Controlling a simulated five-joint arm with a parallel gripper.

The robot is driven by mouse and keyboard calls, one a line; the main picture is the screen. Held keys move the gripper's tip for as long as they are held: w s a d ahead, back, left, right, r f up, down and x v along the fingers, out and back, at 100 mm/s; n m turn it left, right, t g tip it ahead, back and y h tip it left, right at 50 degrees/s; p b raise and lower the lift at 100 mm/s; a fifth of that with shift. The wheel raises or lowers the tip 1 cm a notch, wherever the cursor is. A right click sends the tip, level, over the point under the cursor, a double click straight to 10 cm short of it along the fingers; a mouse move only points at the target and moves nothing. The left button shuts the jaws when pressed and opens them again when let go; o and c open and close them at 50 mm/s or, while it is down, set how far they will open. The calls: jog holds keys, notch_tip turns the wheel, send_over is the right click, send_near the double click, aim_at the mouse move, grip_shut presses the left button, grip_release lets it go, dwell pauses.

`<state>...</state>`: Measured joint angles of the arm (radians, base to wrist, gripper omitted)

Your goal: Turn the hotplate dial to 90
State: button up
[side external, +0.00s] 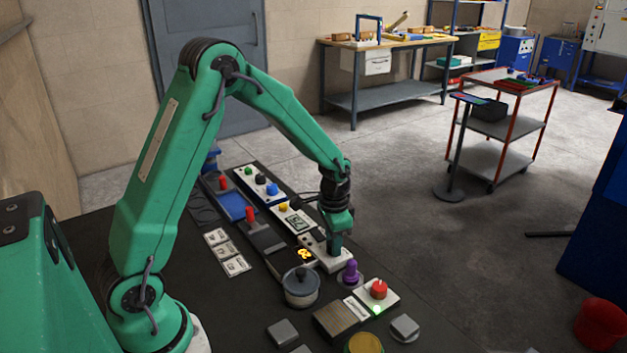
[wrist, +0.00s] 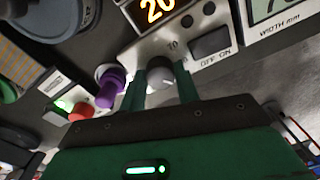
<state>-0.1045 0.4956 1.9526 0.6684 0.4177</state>
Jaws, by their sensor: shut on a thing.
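The grey dial (wrist: 160,74) sits on a white control panel (wrist: 133,52) in the wrist view. My gripper (wrist: 163,88) has its two green fingers on either side of the dial and is shut on it. Beside it an orange display (wrist: 158,8) reads 20, and a printed scale shows part of its numbers. In the side view my gripper (side external: 335,248) points down onto the white panel (side external: 335,266) and hides the dial. The orange display (side external: 304,254) glows there too, too small to read.
A grey switch (wrist: 210,43) marked OFF ON lies right of the dial. A purple knob (side external: 350,272) stands close by, with a red button (side external: 379,288) beyond it. A lidded pot (side external: 300,286) stands left of the panel. Several other control boxes crowd the bench.

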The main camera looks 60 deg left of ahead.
jog(key=m, duration=0.4)
jog(key=shift+d, duration=0.15)
jog(key=shift+m, duration=0.3)
jog(key=o, duration=1)
jog(key=shift+c, duration=0.2)
jog(key=shift+r, duration=0.15)
jog(key=shift+s+r, duration=0.2)
jog(key=shift+r, duration=3.6)
